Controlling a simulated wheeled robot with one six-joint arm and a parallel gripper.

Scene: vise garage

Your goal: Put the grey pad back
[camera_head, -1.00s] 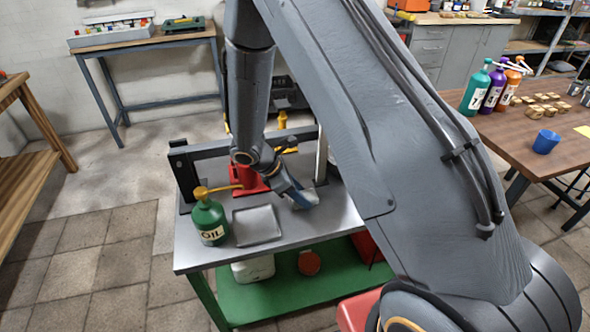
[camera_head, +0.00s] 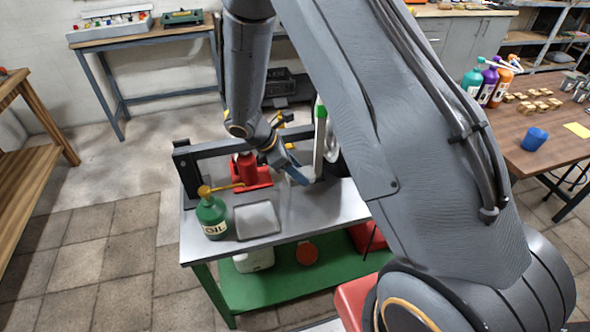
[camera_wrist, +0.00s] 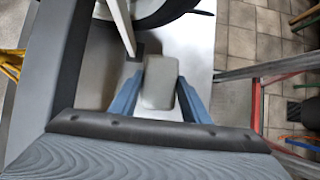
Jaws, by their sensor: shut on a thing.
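The grey pad (camera_wrist: 159,82) is a small rounded block, held between my gripper's blue fingers in the wrist view. My gripper (camera_wrist: 160,97) is shut on its two sides, above the grey bench top. In the head view my gripper (camera_head: 297,176) is over the bench top, right of the red tool (camera_head: 247,170) and behind and right of the shallow grey tray (camera_head: 257,220). The pad is hard to make out there. I cannot tell in the head view how high it is above the bench.
A green oil can (camera_head: 211,216) with a yellow spout stands left of the tray. A dark bar frame (camera_head: 225,149) runs along the bench's back. A pale upright post (camera_head: 319,140) and a dark round part stand close to my gripper. The bench front (camera_head: 330,215) is clear.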

